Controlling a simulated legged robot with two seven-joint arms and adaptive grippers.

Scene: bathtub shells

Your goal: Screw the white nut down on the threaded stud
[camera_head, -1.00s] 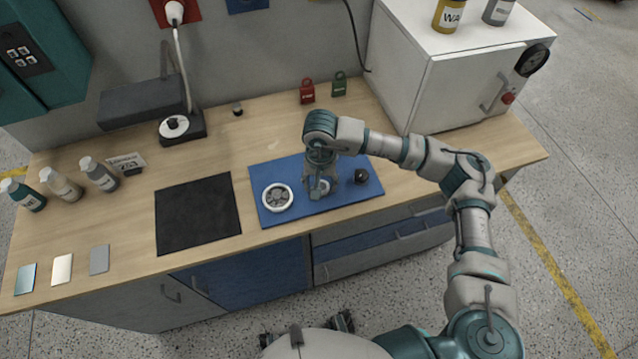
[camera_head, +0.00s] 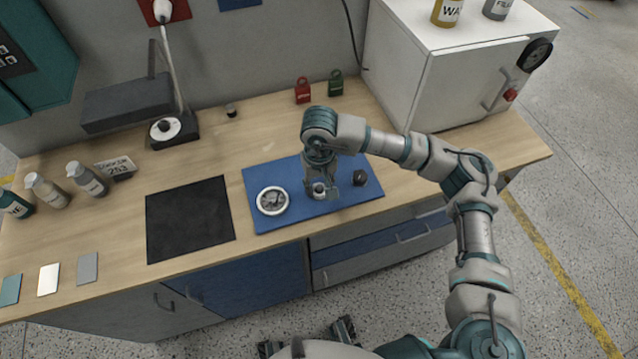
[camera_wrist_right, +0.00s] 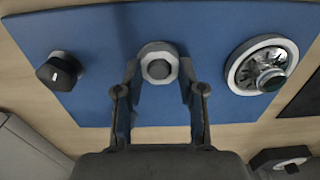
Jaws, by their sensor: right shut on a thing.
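The white nut (camera_wrist_right: 159,62) sits around the threaded stud (camera_wrist_right: 159,69) on the blue mat (camera_wrist_right: 100,30); in the wrist view I look down on the stud's end inside the nut's ring. My right gripper (camera_wrist_right: 159,78) reaches down over it, with one finger on each side, shut on the nut. In the head view the right gripper (camera_head: 334,190) stands upright over the mat, and the nut (camera_head: 319,190) shows small between its fingers. How far down the stud the nut sits is unclear. My left gripper is not in view.
A round white-rimmed part (camera_head: 272,201) lies left on the mat, and a dark knob-like piece (camera_head: 360,178) stands to the right. A black pad (camera_head: 189,218) lies farther left. A white cabinet (camera_head: 440,80) stands at the back right. Bottles (camera_head: 88,180) stand far left.

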